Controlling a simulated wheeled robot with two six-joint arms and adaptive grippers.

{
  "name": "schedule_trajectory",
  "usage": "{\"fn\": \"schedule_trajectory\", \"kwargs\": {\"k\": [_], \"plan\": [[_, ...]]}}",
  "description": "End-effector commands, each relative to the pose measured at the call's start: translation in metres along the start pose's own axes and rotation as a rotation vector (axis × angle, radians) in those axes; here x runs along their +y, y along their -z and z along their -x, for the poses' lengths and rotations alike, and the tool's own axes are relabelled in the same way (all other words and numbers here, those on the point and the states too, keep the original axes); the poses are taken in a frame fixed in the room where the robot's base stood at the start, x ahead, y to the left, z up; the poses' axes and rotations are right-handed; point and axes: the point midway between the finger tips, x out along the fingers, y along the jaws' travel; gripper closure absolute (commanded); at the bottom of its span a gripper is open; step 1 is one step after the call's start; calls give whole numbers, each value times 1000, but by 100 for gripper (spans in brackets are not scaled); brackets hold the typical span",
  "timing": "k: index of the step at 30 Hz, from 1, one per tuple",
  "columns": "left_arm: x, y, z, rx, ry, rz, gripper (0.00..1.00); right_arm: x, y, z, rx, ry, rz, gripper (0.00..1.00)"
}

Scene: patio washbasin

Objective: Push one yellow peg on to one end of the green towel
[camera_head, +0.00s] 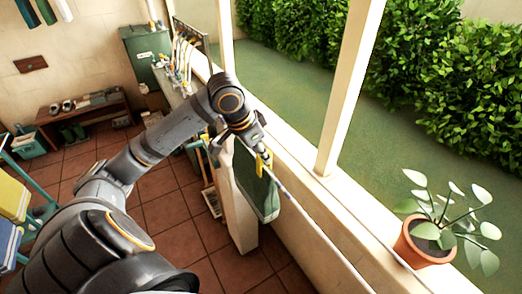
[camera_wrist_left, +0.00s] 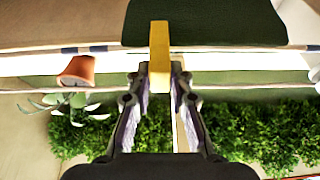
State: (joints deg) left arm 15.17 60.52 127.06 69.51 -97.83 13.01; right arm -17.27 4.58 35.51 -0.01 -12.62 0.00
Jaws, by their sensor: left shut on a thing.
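My left gripper (camera_head: 259,148) is shut on a yellow peg (camera_head: 263,164), which points down from the fingertips. In the left wrist view the same peg (camera_wrist_left: 159,48) stands upright between the fingertips (camera_wrist_left: 160,78). The green towel (camera_head: 257,190) hangs just below the gripper in the head view, beside the pale wall. It also shows as a dark green sheet at the top of the wrist view (camera_wrist_left: 215,20). The peg's far end overlaps the towel in the wrist picture. I cannot tell whether they touch. My right gripper is out of view.
A potted plant in a terracotta pot (camera_head: 424,243) stands on the pale ledge at the right. A white post (camera_head: 348,90) rises from the ledge. A thin pale line runs down from the towel along the wall. Tiled floor (camera_head: 205,235) lies open below.

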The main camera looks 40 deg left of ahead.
Motion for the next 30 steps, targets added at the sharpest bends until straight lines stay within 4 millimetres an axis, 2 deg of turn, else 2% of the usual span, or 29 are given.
{"fn": "schedule_trajectory", "kwargs": {"k": [8,9,15,23,30], "plan": [[-1,0,-1,0,0,0,98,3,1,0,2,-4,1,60],[-1,0,-1,0,0,0,79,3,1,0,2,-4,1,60],[-1,0,-1,0,1,0,54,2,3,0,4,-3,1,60],[-1,0,0,0,1,0,54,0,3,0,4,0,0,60],[-1,13,29,2,1,0,54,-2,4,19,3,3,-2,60]]}}
